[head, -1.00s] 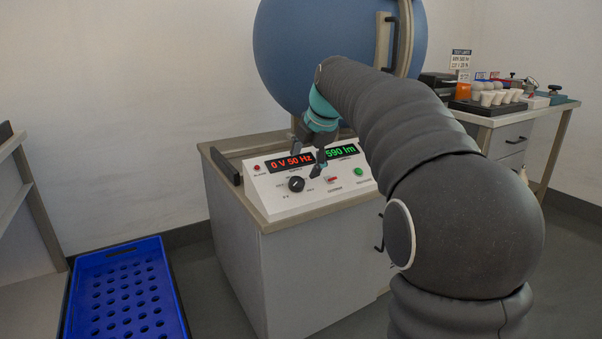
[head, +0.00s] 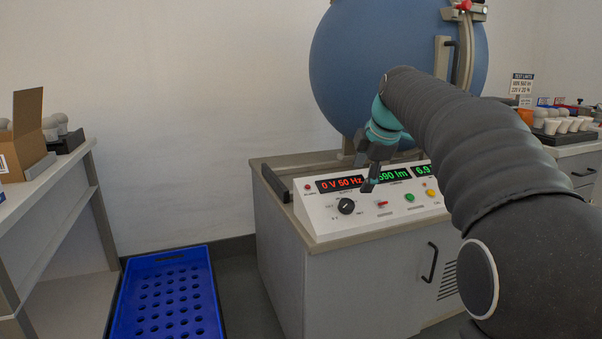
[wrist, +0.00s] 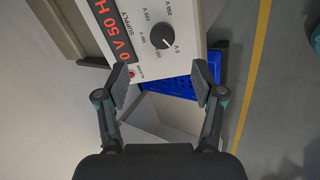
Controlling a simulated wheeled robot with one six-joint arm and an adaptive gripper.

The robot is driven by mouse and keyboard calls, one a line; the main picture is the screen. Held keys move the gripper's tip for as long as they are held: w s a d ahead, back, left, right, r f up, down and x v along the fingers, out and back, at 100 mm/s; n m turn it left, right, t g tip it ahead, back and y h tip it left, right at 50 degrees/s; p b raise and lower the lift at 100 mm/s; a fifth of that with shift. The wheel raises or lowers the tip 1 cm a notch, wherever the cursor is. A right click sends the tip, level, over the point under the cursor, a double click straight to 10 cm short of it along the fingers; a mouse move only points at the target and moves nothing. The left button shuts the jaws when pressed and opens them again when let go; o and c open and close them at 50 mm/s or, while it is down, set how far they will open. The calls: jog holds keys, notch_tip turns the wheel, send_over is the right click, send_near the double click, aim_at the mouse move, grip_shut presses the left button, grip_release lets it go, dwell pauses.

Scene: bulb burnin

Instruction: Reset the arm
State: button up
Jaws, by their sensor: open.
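My gripper (head: 368,168) is in front of and above the control panel (head: 325,222) in the head view, with my dark sleeved arm reaching in from the right. In the wrist view my gripper (wrist: 160,88) has its two fingers spread apart, with nothing between them. The panel (wrist: 190,12) shows beyond the fingertips with its black dial (wrist: 162,36). The red display reads 0 V 50 Hz, and a green display reads 590 lm, partly hidden by the gripper.
The large blue sphere (head: 360,60) stands behind the panel on a grey cabinet (head: 350,280). A blue perforated crate (head: 212,290) is on the floor at left. A bench (head: 75,170) with an open carton (head: 28,140) is at far left.

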jog(key=s+f+m+g, duration=0.1)
jog(key=s+f+m, duration=0.85)
jog(key=m, duration=0.25)
jog(key=s+a+f+m+p, duration=0.1)
jog(key=s+f+m, duration=0.2)
jog(key=s, duration=0.9)
jog(key=s+a+f+m+h+p, duration=0.1)
jog(key=s+f+m+p, duration=0.1)
jog(key=s, duration=1.1)
jog(key=shift+s+f+m+t, duration=0.35)
jog(key=shift+f+m, duration=0.3)
jog(key=shift+m, duration=0.35)
